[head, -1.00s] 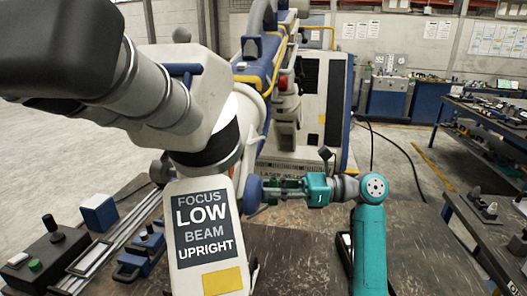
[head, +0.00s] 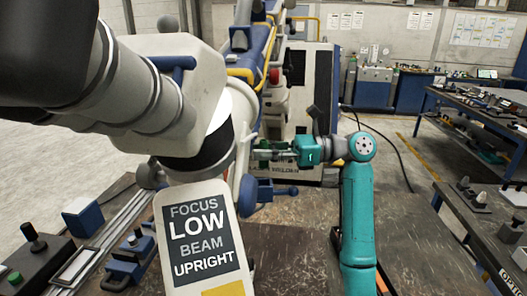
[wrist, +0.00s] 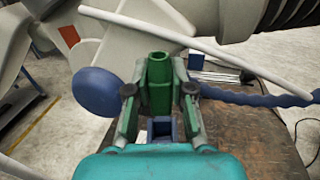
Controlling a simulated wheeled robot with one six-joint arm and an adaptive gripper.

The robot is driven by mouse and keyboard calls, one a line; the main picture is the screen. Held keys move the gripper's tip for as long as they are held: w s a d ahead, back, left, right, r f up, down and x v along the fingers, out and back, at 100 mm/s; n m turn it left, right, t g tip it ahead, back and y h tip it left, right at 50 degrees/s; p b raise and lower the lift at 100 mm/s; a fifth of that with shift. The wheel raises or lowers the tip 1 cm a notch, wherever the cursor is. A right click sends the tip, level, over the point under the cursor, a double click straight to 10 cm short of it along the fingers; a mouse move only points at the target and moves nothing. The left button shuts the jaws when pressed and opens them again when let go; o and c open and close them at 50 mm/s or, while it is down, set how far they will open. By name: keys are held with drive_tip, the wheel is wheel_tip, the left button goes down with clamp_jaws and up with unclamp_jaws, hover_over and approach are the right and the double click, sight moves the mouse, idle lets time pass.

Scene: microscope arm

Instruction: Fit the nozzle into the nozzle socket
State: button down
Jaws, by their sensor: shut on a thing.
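My gripper (wrist: 158,95) is shut on a green, hollow, upright tube, which I take to be the nozzle (wrist: 157,72). Its open end points up in the wrist view, with a dark green finger on each side. In the head view my gripper (head: 272,153) is raised above the bench, right beside the white microscope column. The nozzle is too small and overlapped there to make out clearly. The microscope (head: 150,95) fills the upper left. I cannot pick out the nozzle socket; it may be hidden by the microscope head or the sign.
A blue round knob (wrist: 97,92) is close left of my gripper, and a pale rod (wrist: 215,50) crosses just beyond it. A sign plate (head: 203,240) stands in front. A control box (head: 35,262) sits at left. Bare brown bench (head: 300,245) lies below my arm.

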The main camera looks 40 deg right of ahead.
sight(265, 167)
drive_tip(key=shift+f, duration=0.1)
drive_tip(key=shift+f, duration=1.65)
drive_tip(key=shift+f, duration=1.15)
idle(0.5)
drive_tip(key=c, duration=0.9)
unclamp_jaws()
drive_tip(key=shift+c, duration=0.2)
drive_tip(key=v, duration=1.2)
drive_tip(key=shift+s, duration=0.1)
